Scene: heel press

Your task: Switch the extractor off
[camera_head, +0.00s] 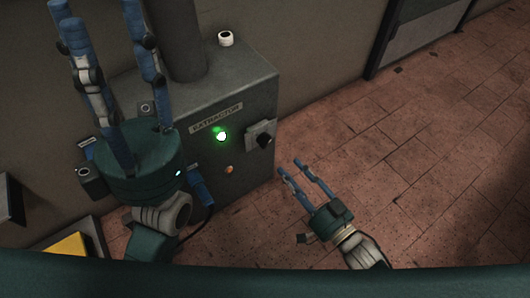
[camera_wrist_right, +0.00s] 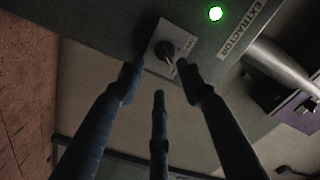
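The extractor (camera_head: 245,95) is a grey box with an EXTRACTOR label (camera_head: 216,118) and a lit green lamp (camera_head: 221,136). A dark rotary switch (camera_head: 264,140) on a light plate sits at the right of its front. The switch also shows in the right wrist view (camera_wrist_right: 166,51), with the green lamp (camera_wrist_right: 215,13) lit. My right gripper (camera_head: 289,167) is open and empty, its fingers pointing at the switch from below right, apparently apart from it. Its fingertips (camera_wrist_right: 157,72) spread just below the switch in the wrist view. My left gripper (camera_head: 97,12) is raised, open and empty, hiding the box's left part.
A small orange button or lamp (camera_head: 229,169) is below the green lamp. A yellow-topped object (camera_head: 68,245) is at lower left. The tiled floor (camera_head: 430,150) at right is clear.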

